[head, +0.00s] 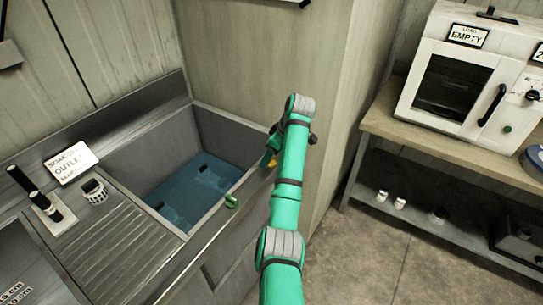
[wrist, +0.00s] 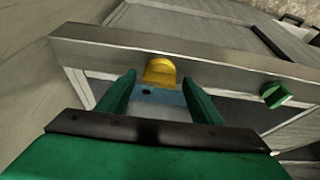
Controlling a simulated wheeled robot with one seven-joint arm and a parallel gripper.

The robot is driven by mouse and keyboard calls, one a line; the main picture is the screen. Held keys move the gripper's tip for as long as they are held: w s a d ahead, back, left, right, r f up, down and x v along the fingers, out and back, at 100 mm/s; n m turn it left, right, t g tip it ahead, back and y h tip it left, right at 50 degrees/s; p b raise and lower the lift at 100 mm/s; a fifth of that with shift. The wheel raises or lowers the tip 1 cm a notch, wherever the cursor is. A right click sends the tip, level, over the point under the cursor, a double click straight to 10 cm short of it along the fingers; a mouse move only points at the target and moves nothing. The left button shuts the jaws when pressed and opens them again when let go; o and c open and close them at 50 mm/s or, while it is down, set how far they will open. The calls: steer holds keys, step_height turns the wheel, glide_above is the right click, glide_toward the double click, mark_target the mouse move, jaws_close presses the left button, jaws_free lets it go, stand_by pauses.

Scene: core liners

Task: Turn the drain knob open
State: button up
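A yellow knob (wrist: 160,71) sits on the metal front rim of the sink (wrist: 225,64). It shows between my gripper's (wrist: 158,80) two green fingers, which are spread apart with nothing held. I cannot tell whether they touch it. A green knob (wrist: 276,95) sits on the same rim to the right, outside the fingers. In the head view the green knob (head: 231,201) is on the sink's front edge, and my gripper (head: 269,158) is at the sink's right corner, mostly hidden by my arm. The yellow knob (head: 271,163) shows only as a sliver there. No label marks either knob.
The sink basin holds blue water (head: 195,190) with small dark items in it. A sign reading "OUTLET" (head: 71,162), a small basket (head: 95,191) and black-handled tools (head: 45,203) stand left. A white oven (head: 465,75) is on a bench at right. Floor between is clear.

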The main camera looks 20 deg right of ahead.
steer(key=v, duration=1)
steer(key=shift+d+r, duration=0.15)
steer(key=shift+r, duration=0.2)
stand_by(0.6)
